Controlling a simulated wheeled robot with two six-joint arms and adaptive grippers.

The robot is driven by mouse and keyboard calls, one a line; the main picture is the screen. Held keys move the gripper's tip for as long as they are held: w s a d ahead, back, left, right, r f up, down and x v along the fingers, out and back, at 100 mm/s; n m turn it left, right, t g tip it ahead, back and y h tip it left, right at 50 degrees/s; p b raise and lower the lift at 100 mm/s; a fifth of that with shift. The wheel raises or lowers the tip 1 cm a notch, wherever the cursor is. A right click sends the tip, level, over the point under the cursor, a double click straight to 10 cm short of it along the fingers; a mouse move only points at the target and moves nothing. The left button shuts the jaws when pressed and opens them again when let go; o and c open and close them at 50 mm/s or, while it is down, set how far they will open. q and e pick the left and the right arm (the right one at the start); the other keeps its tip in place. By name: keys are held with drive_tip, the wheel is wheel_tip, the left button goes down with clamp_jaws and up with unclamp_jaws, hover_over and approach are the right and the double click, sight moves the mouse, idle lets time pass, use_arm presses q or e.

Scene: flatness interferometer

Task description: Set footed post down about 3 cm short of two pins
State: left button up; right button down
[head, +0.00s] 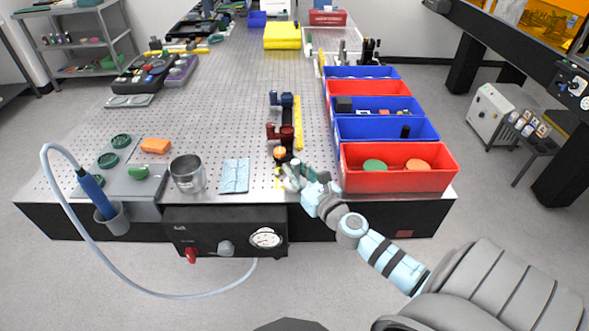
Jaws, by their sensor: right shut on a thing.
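My right gripper (292,174) is at the near edge of the perforated table top, its arm coming in from the lower right. It is shut on a small dark post with an orange round top (280,153), which I take to be the footed post. Its foot is mostly hidden by the fingers, and I cannot tell whether it touches the table. Behind it stand a dark red mount (283,133) and a blue mount (286,99). Small yellow marks (278,181) lie just left of the gripper. The two pins are too small or hidden to make out. My left gripper is not in view.
A yellow strip (298,115) runs beside the mounts. Red and blue bins (398,181) line the right side. A light blue cloth (235,175), a metal cup (187,174) and an orange block (155,146) lie left. The table's middle left is clear.

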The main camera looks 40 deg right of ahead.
drive_tip(key=c, duration=1.4)
unclamp_jaws()
drive_tip(key=shift+o, duration=0.2)
drive_tip(key=shift+s+f, duration=0.15)
drive_tip(key=shift+s, duration=0.25)
drive_tip(key=s+a, duration=0.1)
drive_tip(key=s, duration=1)
drive_tip(key=shift+a, duration=0.15)
